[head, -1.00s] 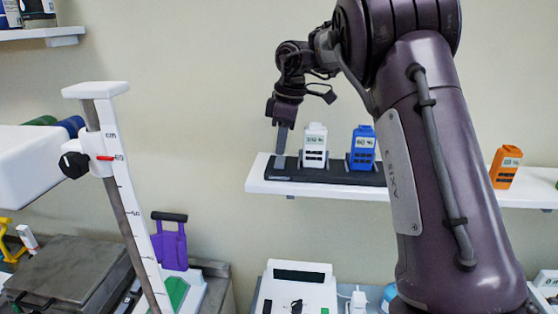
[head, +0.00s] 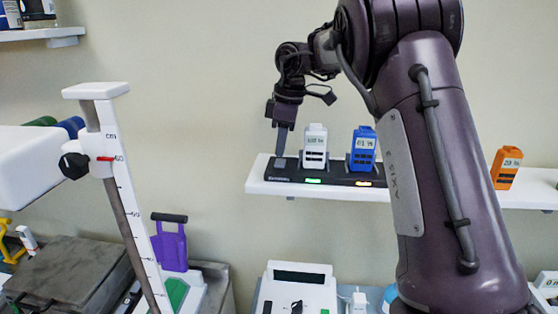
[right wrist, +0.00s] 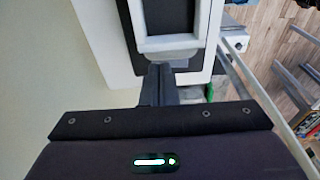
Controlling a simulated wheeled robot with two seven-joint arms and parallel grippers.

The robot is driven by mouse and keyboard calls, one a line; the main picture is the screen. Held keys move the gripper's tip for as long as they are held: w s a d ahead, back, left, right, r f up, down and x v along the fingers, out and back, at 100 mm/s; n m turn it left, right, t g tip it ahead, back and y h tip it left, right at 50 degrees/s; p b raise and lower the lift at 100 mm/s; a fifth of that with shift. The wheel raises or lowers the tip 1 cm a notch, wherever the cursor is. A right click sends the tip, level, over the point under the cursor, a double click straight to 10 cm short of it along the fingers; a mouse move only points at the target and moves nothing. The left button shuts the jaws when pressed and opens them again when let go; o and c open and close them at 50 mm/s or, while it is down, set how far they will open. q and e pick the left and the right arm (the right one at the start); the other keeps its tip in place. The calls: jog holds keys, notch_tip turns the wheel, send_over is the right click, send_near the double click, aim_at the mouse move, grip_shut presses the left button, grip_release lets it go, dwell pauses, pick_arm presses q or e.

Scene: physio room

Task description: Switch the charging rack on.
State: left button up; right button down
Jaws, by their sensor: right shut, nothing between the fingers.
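The charging rack (head: 330,178) is a long black dock on a white wall shelf. A white device (head: 314,150) and a blue device (head: 362,152) stand upright in it. A green light glows below the white device and an orange light below the blue one. My right gripper (head: 282,151) is shut and empty, pointing down at the rack's left end, with its fingertips at or just above the grey pad there; contact is hard to tell. In the right wrist view the shut fingers (right wrist: 160,75) reach toward a grey-framed dark part. My left gripper is not in view.
An orange device (head: 506,168) stands on the shelf (head: 262,187) to the right, beyond my right arm. Below are a white console (head: 298,289) and a purple object (head: 170,245). A white height scale (head: 138,215) rises at the left.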

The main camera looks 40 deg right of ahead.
aim_at(281, 160)
notch_tip(281, 160, up, 6)
dwell(0.6)
dwell(0.5)
